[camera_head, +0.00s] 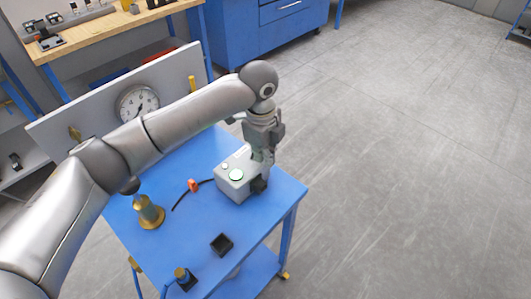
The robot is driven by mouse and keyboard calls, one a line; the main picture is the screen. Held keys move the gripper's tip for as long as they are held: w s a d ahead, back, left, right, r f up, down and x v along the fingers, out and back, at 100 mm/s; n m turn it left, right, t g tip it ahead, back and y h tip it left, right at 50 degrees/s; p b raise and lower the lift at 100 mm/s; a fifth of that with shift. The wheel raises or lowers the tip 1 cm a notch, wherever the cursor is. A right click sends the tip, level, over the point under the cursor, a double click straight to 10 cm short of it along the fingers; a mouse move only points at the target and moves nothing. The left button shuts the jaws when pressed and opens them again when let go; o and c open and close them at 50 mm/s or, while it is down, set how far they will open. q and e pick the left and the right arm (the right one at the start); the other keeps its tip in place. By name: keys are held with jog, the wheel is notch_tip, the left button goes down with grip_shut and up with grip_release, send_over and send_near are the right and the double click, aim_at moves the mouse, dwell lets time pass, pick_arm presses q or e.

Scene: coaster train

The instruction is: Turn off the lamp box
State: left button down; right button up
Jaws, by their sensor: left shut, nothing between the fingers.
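The lamp box (226,187) is a small light-grey box on the blue table (200,255). My left gripper (260,184) is shut and empty. It points down at the right side of the box, its dark fingertips against or just in front of that side; I cannot tell if they touch. The gripper hides part of the box's right side. My right gripper is not in view.
A brass cylinder on a round base (149,212), a black square block (222,244) and a small brass-topped piece (184,277) stand on the table. A grey panel with a dial gauge (138,103) rises behind. Open floor lies to the right.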

pick_arm(q)
jog(key=shift+w+a+r+g+h+p, duration=0.1)
jog(key=shift+r+g+h+p, duration=0.1)
jog(key=shift+g+h+p, duration=0.15)
jog(key=shift+w+a+r+g+h+p, duration=0.3)
jog(key=shift+g+h+p, duration=0.15)
jog(key=shift+p, duration=0.4)
jog(key=shift+w+a+r+g+h+p, duration=0.25)
jog(key=shift+w+a+g+h+p, duration=0.15)
jog(key=shift+g+h, duration=0.25)
jog(key=shift+a, duration=0.1)
jog(key=shift+r, duration=0.1)
jog(key=shift+r+p, duration=0.7)
jog(key=shift+p, duration=0.2)
